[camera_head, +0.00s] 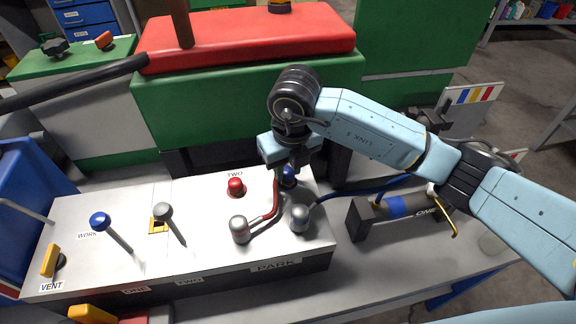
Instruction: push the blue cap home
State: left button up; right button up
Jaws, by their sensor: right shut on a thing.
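The blue cap (289,177) is at the back right of the white panel (205,255), mostly behind and below my right gripper (287,166). My right gripper points down at it and is shut on it, with the pale blue arm coming in from the right. How far the cap sits down on its seat is hidden by the fingers. A red cap (236,184) sits to the left, by a label TWO. My left gripper is not in view.
Two silver couplings, left (239,229) and right (300,218), stand in front of the gripper with red and blue hoses. Levers with blue (99,221) and grey (163,211) knobs stand at left. A green and red machine (245,95) rises behind; a cylinder (400,207) lies right.

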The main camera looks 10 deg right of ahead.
jog(key=shift+f+b, duration=0.35)
jog(key=shift+f, duration=0.2)
jog(key=o, duration=1)
jog(key=shift+d, duration=0.1)
jog(key=shift+s, duration=0.1)
